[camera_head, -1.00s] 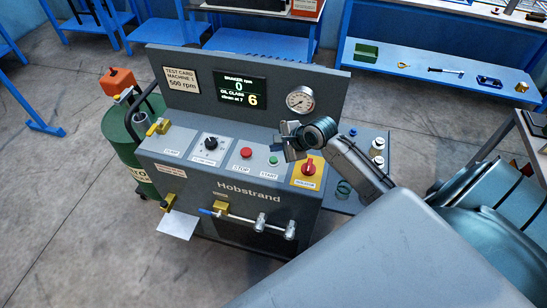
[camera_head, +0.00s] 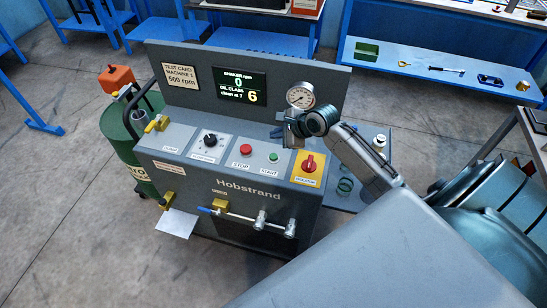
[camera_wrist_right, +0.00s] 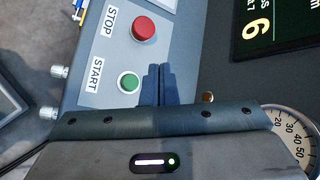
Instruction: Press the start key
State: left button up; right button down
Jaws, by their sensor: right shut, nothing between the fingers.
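The green start key (camera_head: 273,157) sits on the light panel of the grey Hobstrand machine (camera_head: 175,192), above its START label. It also shows in the right wrist view (camera_wrist_right: 128,82), just left of my fingertips. My right gripper (camera_head: 287,133) is above and behind the start key, and its fingers (camera_wrist_right: 158,72) are shut together with nothing between them. I see no contact with the key; the exact height above the panel is hard to tell. My left gripper is in no view.
The red stop button (camera_head: 246,150) is left of the start key. A pressure gauge (camera_head: 300,95) and a display (camera_head: 240,84) reading shaker 0 and oil class 6 are on the upright back panel.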

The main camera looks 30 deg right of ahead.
jog(key=b, duration=0.6)
send_over(271, 154)
jog(key=s, duration=0.2)
jog(key=f, duration=0.3)
jog(key=d+f, duration=0.1)
jog(key=f, duration=0.1)
jog(key=shift+s+f, duration=0.1)
jog(key=shift+f, duration=0.1)
jog(key=shift+f+p, duration=0.25)
jog(key=shift+p, duration=0.1)
jog(key=shift+a+f, duration=0.1)
jog(key=shift+f, duration=0.6)
jog(key=shift+f+p, duration=0.3)
jog(key=shift+p, duration=0.15)
jog(key=shift+f, duration=0.15)
jog(key=shift+f, duration=0.5)
dwell(0.6)
